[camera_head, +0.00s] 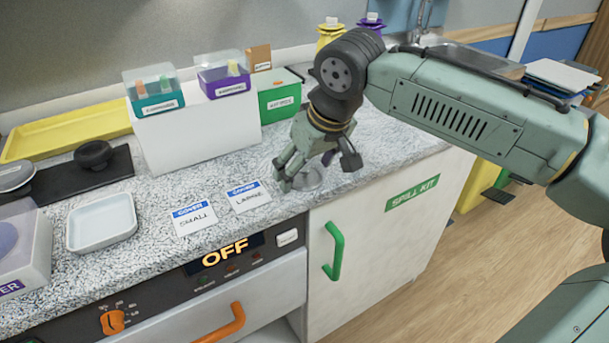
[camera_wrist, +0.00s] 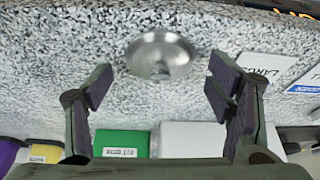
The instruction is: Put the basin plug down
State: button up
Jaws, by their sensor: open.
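The basin plug is most likely the round silver metal disc (camera_wrist: 160,56) with a small raised middle, lying on the speckled counter (camera_wrist: 110,30). In the head view the disc (camera_head: 311,179) shows beside my gripper, partly hidden by its fingers. My gripper (camera_head: 318,176) points down just above the counter near its front edge. In the wrist view my gripper's fingers (camera_wrist: 160,88) are spread wide, with the disc beyond the tips and nothing between them.
Labels marked SMALL (camera_head: 194,218) and LARGE (camera_head: 248,196) lie left of my gripper. A white dish (camera_head: 102,222) and a dark tray (camera_head: 75,178) are farther left. A white block (camera_head: 200,135) with boxes and a green box (camera_head: 280,98) stand behind.

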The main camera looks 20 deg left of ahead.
jog(key=shift+c, duration=0.3)
jog(key=c, duration=1.6)
